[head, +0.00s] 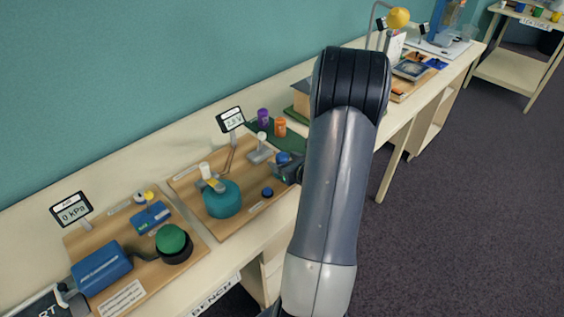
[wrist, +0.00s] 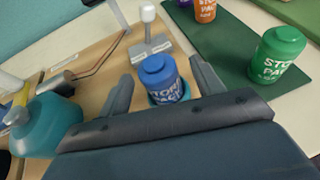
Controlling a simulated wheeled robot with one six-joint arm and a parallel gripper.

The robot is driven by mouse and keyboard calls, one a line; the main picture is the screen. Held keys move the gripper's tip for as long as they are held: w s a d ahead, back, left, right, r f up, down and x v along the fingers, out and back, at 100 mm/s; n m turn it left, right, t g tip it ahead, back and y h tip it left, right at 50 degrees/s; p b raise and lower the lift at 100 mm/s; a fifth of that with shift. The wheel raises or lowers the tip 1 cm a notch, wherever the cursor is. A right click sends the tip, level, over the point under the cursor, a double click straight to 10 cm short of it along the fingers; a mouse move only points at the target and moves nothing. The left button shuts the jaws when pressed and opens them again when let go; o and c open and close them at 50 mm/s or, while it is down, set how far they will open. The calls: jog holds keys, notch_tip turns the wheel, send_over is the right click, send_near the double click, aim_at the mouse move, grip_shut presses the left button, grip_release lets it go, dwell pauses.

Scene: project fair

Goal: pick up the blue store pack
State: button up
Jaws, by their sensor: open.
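The blue store pack (wrist: 161,82) is a small blue canister with a domed lid and white lettering. In the wrist view it stands upright on a round teal spot on the wooden board, between the two fingers of my gripper (wrist: 160,72). The fingers are apart, with a gap showing on both sides of the pack. In the head view the blue store pack (head: 282,157) shows small beside my gripper (head: 288,170), which is partly hidden by my arm.
A green store pack (wrist: 279,55) and an orange one (wrist: 205,10) stand on a dark green mat (wrist: 222,52). A white-topped metal stand (wrist: 148,32) is just behind the blue pack. A teal flask-like vessel (wrist: 48,122) is at left. A purple can (head: 263,116) stands farther back.

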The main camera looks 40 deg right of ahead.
aim_at(280, 158)
jog(key=shift+p+x, duration=0.35)
jog(key=shift+x, duration=1.35)
jog(key=shift+c, duration=0.2)
jog(key=c, duration=1.1)
